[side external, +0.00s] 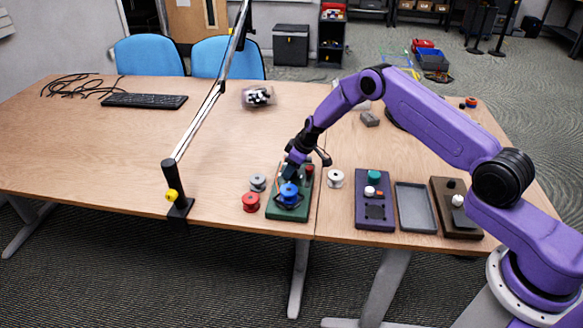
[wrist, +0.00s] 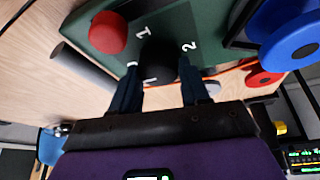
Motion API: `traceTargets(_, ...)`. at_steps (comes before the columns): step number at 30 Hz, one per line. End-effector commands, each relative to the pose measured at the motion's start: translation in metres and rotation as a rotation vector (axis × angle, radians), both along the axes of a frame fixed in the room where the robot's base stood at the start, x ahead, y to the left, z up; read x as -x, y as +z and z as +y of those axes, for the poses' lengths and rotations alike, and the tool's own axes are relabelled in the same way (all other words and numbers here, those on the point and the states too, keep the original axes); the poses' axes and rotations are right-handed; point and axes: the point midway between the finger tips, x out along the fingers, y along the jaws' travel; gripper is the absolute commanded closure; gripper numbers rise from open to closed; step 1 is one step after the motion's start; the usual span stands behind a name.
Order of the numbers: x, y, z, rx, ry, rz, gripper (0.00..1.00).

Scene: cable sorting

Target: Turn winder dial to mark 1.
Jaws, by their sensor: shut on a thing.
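The winder is a green board (side external: 287,214) on the table in the side view, and its green panel also fills the top of the wrist view (wrist: 205,15). Its black dial (wrist: 158,60) sits on a dark plate with white marks around it; a 1 and a 2 are readable, others are partly hidden. My gripper (wrist: 158,82) reaches down onto the winder, its two blue fingers on either side of the dial and shut on it. It also shows in the side view (side external: 297,163). Which mark the dial points to cannot be told.
A red knob (wrist: 108,32) sits beside the dial plate. A blue spool (side external: 289,194) is on the winder. Red (side external: 251,202), grey (side external: 258,181) and white (side external: 335,178) spools stand close by. A purple board (side external: 374,221), grey tray (side external: 415,207) and brown board (side external: 470,228) lie right.

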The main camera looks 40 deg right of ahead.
Motion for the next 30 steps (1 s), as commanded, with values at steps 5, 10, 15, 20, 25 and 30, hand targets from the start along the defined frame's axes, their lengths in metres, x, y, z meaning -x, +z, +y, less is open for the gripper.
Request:
traceTargets(5, 0.0003, 0.0005, 0.0013, 0.001, -0.077, 0.0, 0.85)
traceTargets(10, 0.0, 0.0007, 0.0023, 0.001, -0.179, -0.001, 0.85)
traceTargets(15, 0.0, 0.0006, 0.0028, 0.002, -0.29, -0.001, 0.85)
traceTargets(20, -0.0001, 0.0006, 0.0032, 0.002, -0.394, -0.001, 0.85)
traceTargets(25, -0.0003, 0.0006, 0.0037, 0.002, -0.506, -0.002, 0.85)
traceTargets(30, -0.0006, 0.0003, 0.0039, 0.003, -0.618, -0.001, 0.85)
